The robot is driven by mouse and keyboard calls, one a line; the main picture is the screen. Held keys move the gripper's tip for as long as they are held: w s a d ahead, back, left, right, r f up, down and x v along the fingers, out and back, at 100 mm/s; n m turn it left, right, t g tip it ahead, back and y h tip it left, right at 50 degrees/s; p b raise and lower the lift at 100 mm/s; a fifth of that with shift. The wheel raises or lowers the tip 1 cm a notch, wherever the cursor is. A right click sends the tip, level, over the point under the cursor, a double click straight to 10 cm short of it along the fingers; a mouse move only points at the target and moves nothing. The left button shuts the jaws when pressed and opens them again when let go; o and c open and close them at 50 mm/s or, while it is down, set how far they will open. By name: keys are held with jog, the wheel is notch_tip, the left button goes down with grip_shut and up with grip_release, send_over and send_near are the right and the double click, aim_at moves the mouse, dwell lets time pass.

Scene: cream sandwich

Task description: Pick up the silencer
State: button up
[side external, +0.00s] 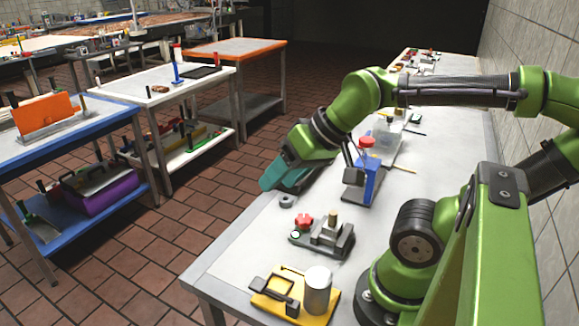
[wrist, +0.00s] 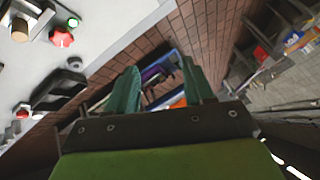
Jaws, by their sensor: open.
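No object is clearly marked as the silencer, so I cannot tell which one it is. Candidates in the side view are a small grey ring (side external: 287,201) lying alone near the table's left edge and a silver cylinder (side external: 318,290) upright on a yellow base. My gripper (side external: 275,180), with teal fingers, hangs tilted over the table's left edge, above and slightly left of the grey ring. In the wrist view the two fingers (wrist: 160,78) are spread apart with nothing between them; they point out past the table edge toward the brick floor.
A dark fixture (side external: 335,243) with a red knob and a tan peg stands in front of the ring. A blue block device (side external: 362,180) with a red top stands right of my gripper. The yellow base (side external: 265,303) is nearest. Other workbenches stand across the floor.

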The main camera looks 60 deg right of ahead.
jog(key=n+g+h, duration=0.2)
jog(key=n+g, duration=0.5)
send_over(333, 212)
notch_tip(333, 212, down, 2)
jog(key=f, duration=1)
jog(key=shift+s+a+f, duration=0.2)
jog(key=shift+s+f, duration=0.1)
jog(key=shift+f, duration=0.05)
jog(key=shift+w+d+f, duration=0.1)
jog(key=shift+w+f, duration=0.05)
jog(key=shift+f, duration=1.35)
jog(key=shift+w+d+f, duration=0.1)
jog(key=shift+f, duration=1.35)
